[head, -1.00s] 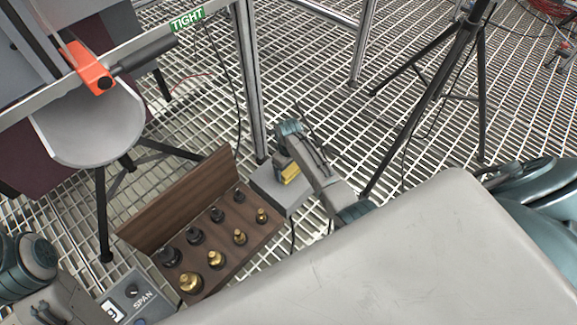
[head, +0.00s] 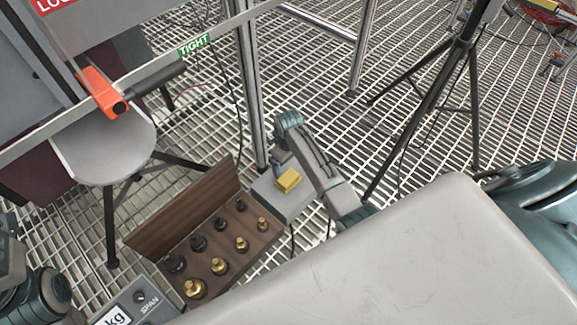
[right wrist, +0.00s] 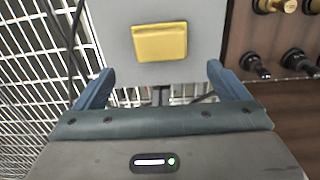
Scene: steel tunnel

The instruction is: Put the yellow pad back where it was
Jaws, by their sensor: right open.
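The yellow pad (head: 288,181) lies on top of a small grey box (head: 274,198) beside the wooden weight rack. In the right wrist view the pad (right wrist: 159,42) lies flat on the grey top (right wrist: 112,50), ahead of my fingertips. My right gripper (head: 282,157) is just behind the pad in the head view. In the right wrist view its two blue fingers (right wrist: 157,80) are spread, with nothing between them, apart from the pad. Part of my left arm shows at the lower left edge of the head view; its gripper is not seen.
A wooden rack (head: 185,208) holding several brass and black weights stands left of the box. A round grey seat (head: 105,150), a metal post (head: 250,90) and a black tripod (head: 425,95) stand on the grating.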

